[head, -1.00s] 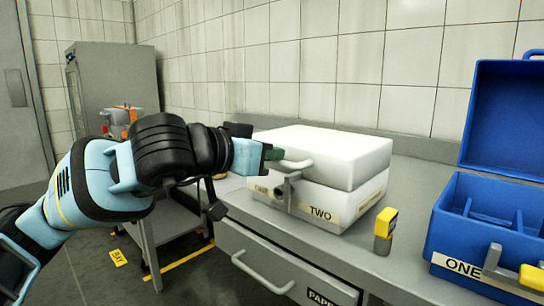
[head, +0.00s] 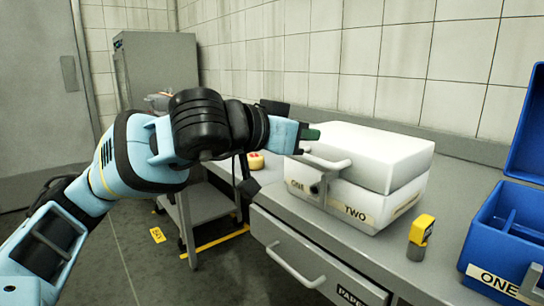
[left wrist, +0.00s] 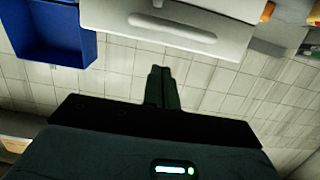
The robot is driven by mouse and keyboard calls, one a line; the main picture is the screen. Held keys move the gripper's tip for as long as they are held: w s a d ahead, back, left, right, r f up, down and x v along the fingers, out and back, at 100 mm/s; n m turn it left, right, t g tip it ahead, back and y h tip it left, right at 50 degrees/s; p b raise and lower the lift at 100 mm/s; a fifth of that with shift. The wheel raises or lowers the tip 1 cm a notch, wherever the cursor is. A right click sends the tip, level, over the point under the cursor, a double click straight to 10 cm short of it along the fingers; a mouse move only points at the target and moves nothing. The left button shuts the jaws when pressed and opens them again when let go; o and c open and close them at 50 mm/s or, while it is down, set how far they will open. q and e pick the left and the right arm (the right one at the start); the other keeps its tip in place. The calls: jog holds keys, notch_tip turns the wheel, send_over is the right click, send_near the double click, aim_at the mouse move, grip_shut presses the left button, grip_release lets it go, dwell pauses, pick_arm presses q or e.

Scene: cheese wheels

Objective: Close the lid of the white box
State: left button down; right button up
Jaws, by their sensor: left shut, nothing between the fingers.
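The white box (head: 365,205) stands on the grey counter, with a label reading ONE and TWO on its base. Its lid (head: 375,155) lies over the base, level or nearly so, with a dark seam between them. I cannot tell if it is fully shut. The lid's white handle (head: 325,161) sticks out at the front left. My left gripper (head: 312,133) is shut and empty, just above and behind the handle in the picture. In the left wrist view the shut fingers (left wrist: 163,88) point toward the white box (left wrist: 175,22). My right gripper is not in view.
An open blue box (head: 490,235) stands right on the counter (head: 385,262). A small yellow and grey object (head: 420,237) stands between the boxes. A drawer handle (head: 295,268) juts out below. A grey cart (head: 208,210) and cabinet (head: 160,80) are at the left.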

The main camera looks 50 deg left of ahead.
pick_arm(q)
jog(key=s+f+b, duration=0.4)
jog(key=s+b, duration=0.4)
jog(key=b, duration=0.1)
jog(key=shift+s+a+f, duration=0.15)
jog(key=shift+s+f, duration=0.1)
jog(key=shift+f, duration=0.15)
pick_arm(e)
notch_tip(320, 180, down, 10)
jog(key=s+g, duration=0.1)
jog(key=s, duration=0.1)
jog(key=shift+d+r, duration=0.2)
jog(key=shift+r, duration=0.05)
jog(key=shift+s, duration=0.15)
